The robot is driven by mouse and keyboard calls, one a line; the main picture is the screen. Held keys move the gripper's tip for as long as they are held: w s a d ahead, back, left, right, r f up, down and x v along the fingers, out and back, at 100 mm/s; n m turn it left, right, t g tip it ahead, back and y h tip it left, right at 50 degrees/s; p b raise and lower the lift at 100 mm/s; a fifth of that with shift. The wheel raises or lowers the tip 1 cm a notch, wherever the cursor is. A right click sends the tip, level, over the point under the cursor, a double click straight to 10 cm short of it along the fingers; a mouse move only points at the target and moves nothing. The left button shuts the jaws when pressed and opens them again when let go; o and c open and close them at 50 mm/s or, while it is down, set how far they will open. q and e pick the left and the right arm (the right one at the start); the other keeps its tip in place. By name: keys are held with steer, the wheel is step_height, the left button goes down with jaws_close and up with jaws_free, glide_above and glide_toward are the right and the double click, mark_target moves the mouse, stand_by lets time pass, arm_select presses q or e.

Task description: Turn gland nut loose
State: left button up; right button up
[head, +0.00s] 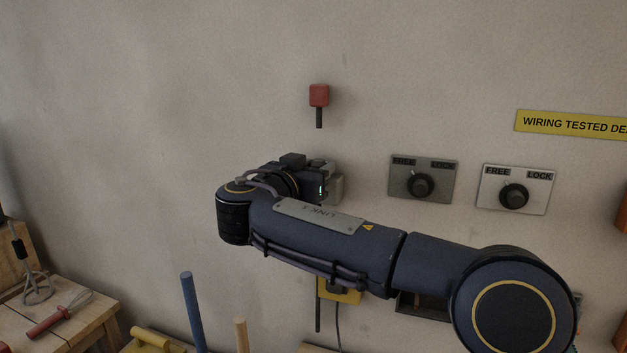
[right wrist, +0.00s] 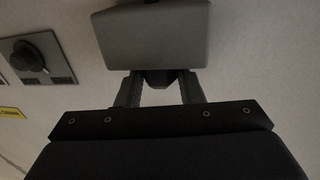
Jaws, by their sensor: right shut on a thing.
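My right gripper (head: 326,186) is up at the wall, seen from behind its arm in the head view. In the right wrist view its two fingers (right wrist: 160,84) stand on either side of a dark gland nut (right wrist: 158,77) and are shut on it. The nut sits at the edge of a grey box (right wrist: 152,33) on the wall. In the head view the hand mostly covers this box and the nut is hidden. My left gripper is not in view.
Two FREE/LOCK knob plates, one grey (head: 407,192) and one lighter (head: 532,205), are on the wall to the right. A red block on a dark rod (head: 319,96) is above. A yellow box (head: 343,293) with a cable is below. A wooden bench (head: 70,318) stands lower left.

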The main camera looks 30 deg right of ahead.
steer(key=o, duration=1)
steer(key=b+v, duration=0.1)
steer(key=v, duration=0.7)
steer(key=shift+b, duration=0.35)
steer(key=shift+d, duration=0.1)
